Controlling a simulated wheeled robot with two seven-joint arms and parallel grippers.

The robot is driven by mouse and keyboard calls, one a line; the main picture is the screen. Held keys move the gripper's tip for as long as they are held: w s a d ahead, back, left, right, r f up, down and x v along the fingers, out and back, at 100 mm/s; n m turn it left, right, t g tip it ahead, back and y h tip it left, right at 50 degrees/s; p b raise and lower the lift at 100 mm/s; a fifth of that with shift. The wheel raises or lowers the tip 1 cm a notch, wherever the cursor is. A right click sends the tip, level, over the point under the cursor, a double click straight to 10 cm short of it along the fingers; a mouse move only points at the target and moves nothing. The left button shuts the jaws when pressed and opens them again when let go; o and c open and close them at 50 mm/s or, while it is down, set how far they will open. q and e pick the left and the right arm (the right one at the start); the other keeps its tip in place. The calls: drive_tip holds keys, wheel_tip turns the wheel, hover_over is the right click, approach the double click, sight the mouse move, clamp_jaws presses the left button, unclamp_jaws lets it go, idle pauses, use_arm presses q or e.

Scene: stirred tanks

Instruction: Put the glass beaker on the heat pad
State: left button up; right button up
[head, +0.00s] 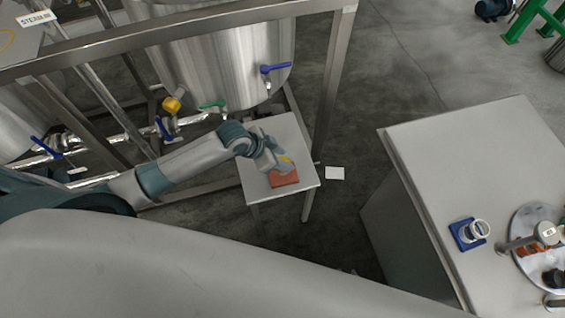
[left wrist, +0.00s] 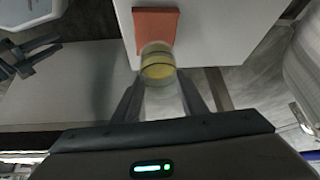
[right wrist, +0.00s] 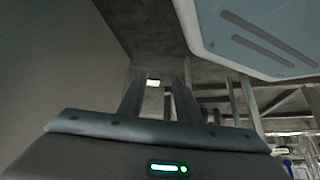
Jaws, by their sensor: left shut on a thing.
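The glass beaker (left wrist: 158,66) holds yellow liquid and sits between the fingers of my left gripper (left wrist: 159,82), which is shut on it. In the head view the beaker (head: 287,161) is partly hidden by the left gripper (head: 273,160). The heat pad (head: 284,179) is a flat orange-red square on a small white table. In the left wrist view the beaker overlaps one edge of the heat pad (left wrist: 155,27); I cannot tell whether they touch. My right gripper (right wrist: 160,80) is open and empty in the right wrist view and does not show in the head view.
The small white table (head: 258,134) stands beside a steel tank (head: 225,60) in a metal frame (head: 332,75). Valves with coloured handles (head: 272,69) are close to my left arm. A larger grey bench (head: 470,150) on the right carries a blue item (head: 463,238) and a round plate.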

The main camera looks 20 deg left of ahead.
use_arm(q)
drive_tip(key=shift+f, duration=2)
drive_tip(key=shift+f, duration=0.1)
drive_tip(key=o, duration=1.2)
drive_tip(key=v, duration=1.2)
drive_tip(key=shift+d, duration=0.1)
